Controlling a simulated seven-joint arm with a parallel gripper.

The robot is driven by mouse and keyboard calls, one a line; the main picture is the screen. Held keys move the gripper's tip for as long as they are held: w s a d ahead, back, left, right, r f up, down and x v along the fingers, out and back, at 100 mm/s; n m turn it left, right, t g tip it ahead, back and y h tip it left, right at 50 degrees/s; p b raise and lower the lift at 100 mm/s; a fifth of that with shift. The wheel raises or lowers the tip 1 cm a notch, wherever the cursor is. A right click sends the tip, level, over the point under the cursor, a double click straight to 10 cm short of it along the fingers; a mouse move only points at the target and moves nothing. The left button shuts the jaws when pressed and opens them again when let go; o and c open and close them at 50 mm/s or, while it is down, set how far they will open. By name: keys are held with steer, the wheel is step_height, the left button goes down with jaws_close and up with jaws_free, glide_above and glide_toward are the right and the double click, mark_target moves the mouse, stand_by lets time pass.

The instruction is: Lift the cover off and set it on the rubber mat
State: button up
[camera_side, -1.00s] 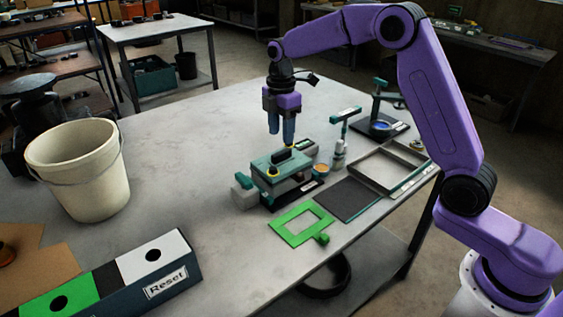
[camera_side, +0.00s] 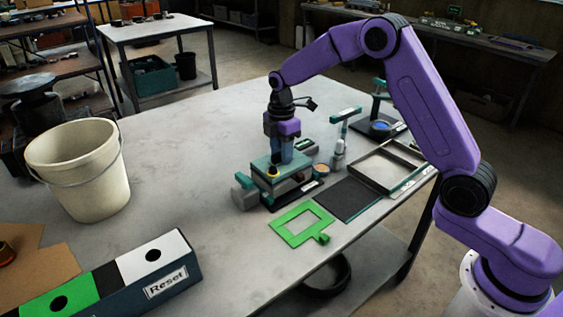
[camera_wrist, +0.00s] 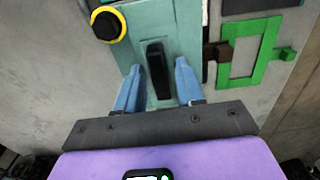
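The cover (camera_side: 262,166) is a teal plate on top of a small block assembly on the bench. Its upright black handle (camera_wrist: 156,75) shows in the wrist view. My gripper (camera_side: 280,158) is lowered over the cover and hides most of the handle in the side view. In the wrist view its two blue fingers (camera_wrist: 158,88) stand on either side of the handle, with a gap on each side. The cover sits on the assembly. The dark rubber mat (camera_side: 349,198) lies flat and bare on the bench, right of the assembly.
A green frame (camera_side: 290,238) lies in front of the assembly. A shallow tray (camera_side: 393,183) is beyond the mat. A teal-topped stand (camera_side: 338,155) is close behind. A yellow-ringed black knob (camera_wrist: 107,25) sits by the cover. A bucket (camera_side: 83,180) and Reset box (camera_side: 150,275) are left.

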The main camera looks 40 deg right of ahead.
jaws_close()
steer(key=shift+r, duration=0.6)
step_height(320, 180, up, 3)
steer(key=shift+s+f, duration=0.1)
steer(key=shift+f, duration=0.1)
steer(key=s+d+r, duration=0.1)
steer(key=s+r, duration=0.8)
steer(key=s, duration=0.4)
steer(key=shift+s+d+r, duration=0.3)
steer(key=shift+s+d, duration=0.05)
